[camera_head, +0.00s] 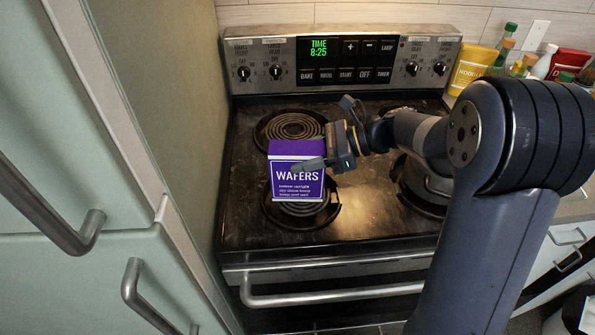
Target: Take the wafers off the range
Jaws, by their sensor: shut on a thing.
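The wafers (299,188) are a purple box with white lettering, upright at the front left coil of the range (340,228). My gripper (318,163) comes in from the right and is shut on the wafers. One finger lies across the front of the box; the other is hidden behind it or by the gripper body. I cannot tell whether the box rests on the coil or is slightly above it.
The back left coil (294,126) is bare. A pot-like grey thing (428,182) stands on the right burners, partly hidden by my arm. The oven handle (335,294) juts out in front. Tall cabinets (95,150) close off the left. Bottles and packets crowd the right counter.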

